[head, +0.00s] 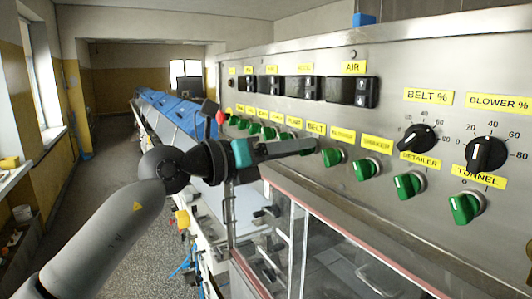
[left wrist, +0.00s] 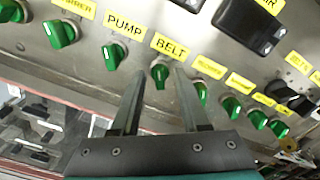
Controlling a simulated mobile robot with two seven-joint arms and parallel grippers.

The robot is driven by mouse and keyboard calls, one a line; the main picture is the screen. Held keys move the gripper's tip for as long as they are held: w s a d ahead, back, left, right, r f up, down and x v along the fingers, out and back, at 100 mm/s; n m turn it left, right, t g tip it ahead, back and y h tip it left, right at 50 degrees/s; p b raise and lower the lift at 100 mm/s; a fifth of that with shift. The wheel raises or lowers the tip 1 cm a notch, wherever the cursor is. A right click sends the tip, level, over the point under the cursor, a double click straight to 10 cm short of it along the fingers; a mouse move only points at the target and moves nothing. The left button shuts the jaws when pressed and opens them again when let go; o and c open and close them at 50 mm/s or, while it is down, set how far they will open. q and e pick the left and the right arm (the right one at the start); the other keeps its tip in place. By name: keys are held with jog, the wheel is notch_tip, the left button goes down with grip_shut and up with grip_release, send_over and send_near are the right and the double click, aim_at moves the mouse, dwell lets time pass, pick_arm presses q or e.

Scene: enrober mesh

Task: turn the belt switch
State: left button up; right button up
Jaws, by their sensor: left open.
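The belt switch (left wrist: 160,76) is a green knob just below the yellow BELT label (left wrist: 170,46) in the left wrist view. Its grip looks about upright there. My left gripper (left wrist: 160,82) is open, with one fingertip on each side of the knob in the picture; I cannot tell whether either touches it. In the head view, the left gripper (head: 314,146) reaches right to the panel just under the BELT label (head: 316,128), and its fingers hide the belt switch. My right gripper is not in view.
Similar green switches stand close by: the pump switch (left wrist: 114,54) on one side and the blower switch (head: 333,156) on the other. Black dials (head: 486,154) sit at the panel's right. A clear-windowed cover (head: 335,255) lies below the panel. The aisle floor (head: 120,190) at left is open.

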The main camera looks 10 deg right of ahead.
pick_arm(q)
jog(key=b+v, duration=0.5)
jog(key=v, duration=1)
